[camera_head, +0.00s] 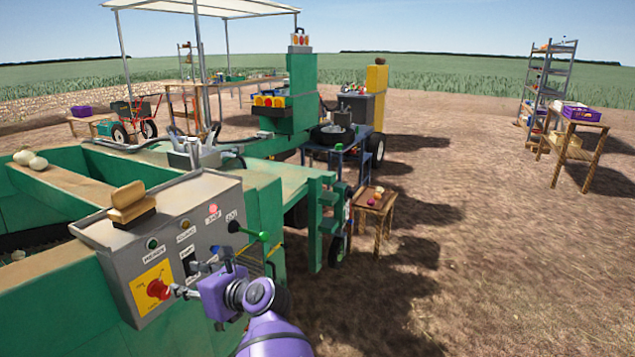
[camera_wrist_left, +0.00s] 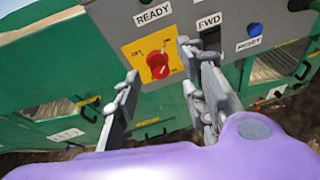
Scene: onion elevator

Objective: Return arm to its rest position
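My left gripper (camera_head: 187,282) is beside the grey control panel (camera_head: 192,208) on the green machine, close to the red rotary switch (camera_head: 157,289) on its yellow plate. In the left wrist view, the gripper's two fingers (camera_wrist_left: 160,72) are spread apart with nothing held between them. The red switch (camera_wrist_left: 158,66) shows beyond and between the fingertips. Whether a finger touches the panel, I cannot tell. My purple left arm (camera_head: 270,325) comes in from the bottom edge. My right gripper is not in view.
A wooden-handled brush (camera_head: 130,204) rests on the panel's top edge. A green-knobbed lever (camera_head: 263,236) stands out just right of the panel. A small wooden stool (camera_head: 375,203) with onions is further right. The bare ground (camera_head: 500,260) at right is clear.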

